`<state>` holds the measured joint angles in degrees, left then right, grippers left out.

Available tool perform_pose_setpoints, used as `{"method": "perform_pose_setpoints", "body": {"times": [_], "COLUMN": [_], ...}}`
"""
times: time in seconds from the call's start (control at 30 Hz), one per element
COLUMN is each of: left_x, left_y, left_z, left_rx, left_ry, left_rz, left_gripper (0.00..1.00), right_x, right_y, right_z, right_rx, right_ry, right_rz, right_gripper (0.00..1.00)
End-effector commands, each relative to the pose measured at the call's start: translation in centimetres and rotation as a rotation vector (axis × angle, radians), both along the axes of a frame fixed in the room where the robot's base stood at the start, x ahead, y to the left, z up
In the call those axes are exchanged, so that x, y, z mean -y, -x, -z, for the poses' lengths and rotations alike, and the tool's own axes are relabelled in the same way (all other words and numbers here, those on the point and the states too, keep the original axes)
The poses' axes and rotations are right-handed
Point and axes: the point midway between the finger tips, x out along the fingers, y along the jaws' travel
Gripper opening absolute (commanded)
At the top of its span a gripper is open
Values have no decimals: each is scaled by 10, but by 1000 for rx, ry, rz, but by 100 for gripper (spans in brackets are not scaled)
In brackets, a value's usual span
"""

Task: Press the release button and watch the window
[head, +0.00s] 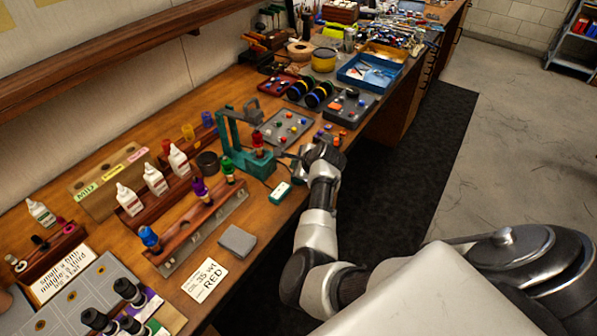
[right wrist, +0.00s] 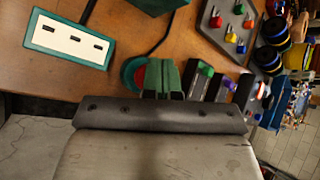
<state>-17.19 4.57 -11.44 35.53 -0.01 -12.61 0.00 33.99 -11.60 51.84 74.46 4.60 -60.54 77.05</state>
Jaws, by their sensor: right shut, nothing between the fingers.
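A teal stand (head: 226,135) with an upright frame stands on the bench, with a red item (head: 257,141) in it. A small teal box with a pale face (head: 280,191) lies in front of it. In the right wrist view this box (right wrist: 68,40) shows several dark slots in its pale face. A red round button with a teal rim (right wrist: 135,74) shows beside my right gripper's fingers, partly hidden by them. My right gripper (right wrist: 163,80) is shut and empty; it also shows in the head view (head: 284,155). Whether it touches the button I cannot tell. My left gripper is out of view.
A grey tray (head: 268,131) with coloured knobs lies behind the gripper. Small coloured blocks (head: 331,136) are close to its right. A wooden rack (head: 215,207) with coloured bottles stands at left.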

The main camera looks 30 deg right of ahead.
Motion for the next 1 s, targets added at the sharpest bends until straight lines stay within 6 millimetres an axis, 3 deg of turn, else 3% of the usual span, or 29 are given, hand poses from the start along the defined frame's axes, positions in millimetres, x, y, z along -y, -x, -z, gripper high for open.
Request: {"method": "perform_pose_setpoints", "body": {"times": [1.0], "left_x": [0], "left_y": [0], "left_z": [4], "left_rx": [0], "left_ry": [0], "left_rz": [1], "left_gripper": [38], "right_x": [0], "right_y": [0], "right_z": [11], "right_rx": [-1], "right_ry": [0], "right_rz": [0], "right_gripper": [0]}}
